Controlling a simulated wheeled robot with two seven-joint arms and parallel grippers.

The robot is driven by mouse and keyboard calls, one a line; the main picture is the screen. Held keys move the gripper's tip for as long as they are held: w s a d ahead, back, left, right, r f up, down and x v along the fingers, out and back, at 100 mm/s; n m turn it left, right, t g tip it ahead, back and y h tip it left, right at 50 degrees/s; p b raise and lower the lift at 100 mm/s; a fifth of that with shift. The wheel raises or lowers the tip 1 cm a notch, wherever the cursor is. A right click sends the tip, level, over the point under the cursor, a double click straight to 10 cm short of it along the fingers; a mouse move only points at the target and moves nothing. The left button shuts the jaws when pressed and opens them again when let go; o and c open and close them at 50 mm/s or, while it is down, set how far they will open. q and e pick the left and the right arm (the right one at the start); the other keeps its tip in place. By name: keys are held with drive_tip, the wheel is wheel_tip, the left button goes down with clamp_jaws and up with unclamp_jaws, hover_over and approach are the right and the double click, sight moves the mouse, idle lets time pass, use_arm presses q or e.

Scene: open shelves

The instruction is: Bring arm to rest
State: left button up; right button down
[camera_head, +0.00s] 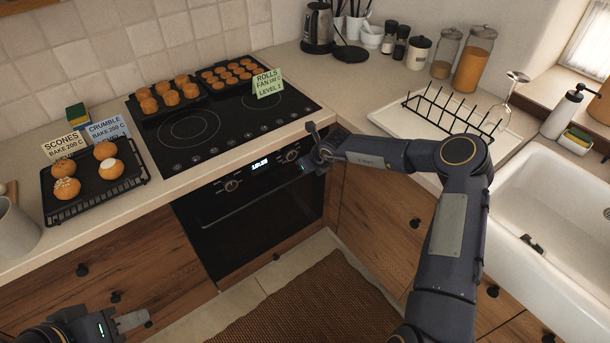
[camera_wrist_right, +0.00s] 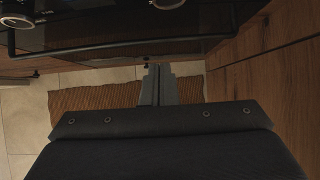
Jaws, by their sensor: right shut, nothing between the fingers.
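My right arm reaches across from the lower right in the head view. Its wrist and gripper (camera_head: 314,150) are in front of the right end of the oven's control panel. In the right wrist view the two grey fingers of my right gripper (camera_wrist_right: 158,84) are together and empty, over the floor and rug in front of the oven. My left gripper (camera_head: 132,321) is low at the left of the head view, in front of the wooden drawers. I cannot tell how far its fingers are apart.
The black oven (camera_head: 255,215) has a handle bar across its front, close to my right gripper. Wooden cabinets (camera_head: 385,215) with dark knobs stand beside it. Trays of buns, a dish rack (camera_head: 440,125) and jars are on the counter. The brown rug (camera_head: 310,300) lies clear below.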

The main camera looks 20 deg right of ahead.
drive_tip(key=shift+s+r, duration=0.1)
drive_tip(key=shift+r, duration=0.45)
wheel_tip(320, 180, up, 18)
drive_tip(key=s+a+n+t, duration=0.1)
drive_tip(key=n+t, duration=0.4)
drive_tip(key=n, duration=0.4)
drive_tip(key=s+a+r+n+y, duration=0.3)
drive_tip(key=s+a+r+n, duration=0.1)
drive_tip(key=s+r+n, duration=0.7)
drive_tip(key=s+d+f+n+g, duration=0.1)
drive_tip(key=s+f+n+g, duration=0.1)
drive_tip(key=s, duration=0.8)
drive_tip(key=s+d+f+n+g+h, duration=0.1)
drive_tip(key=s+f+n, duration=0.3)
drive_tip(key=s, duration=0.7)
drive_tip(key=s+d+f+n+g, duration=0.2)
drive_tip(key=s+f+n+g, duration=0.1)
drive_tip(key=s, duration=0.8)
drive_tip(key=shift+d+n+h, duration=0.15)
drive_tip(key=shift+n+h, duration=0.15)
drive_tip(key=shift+n, duration=0.4)
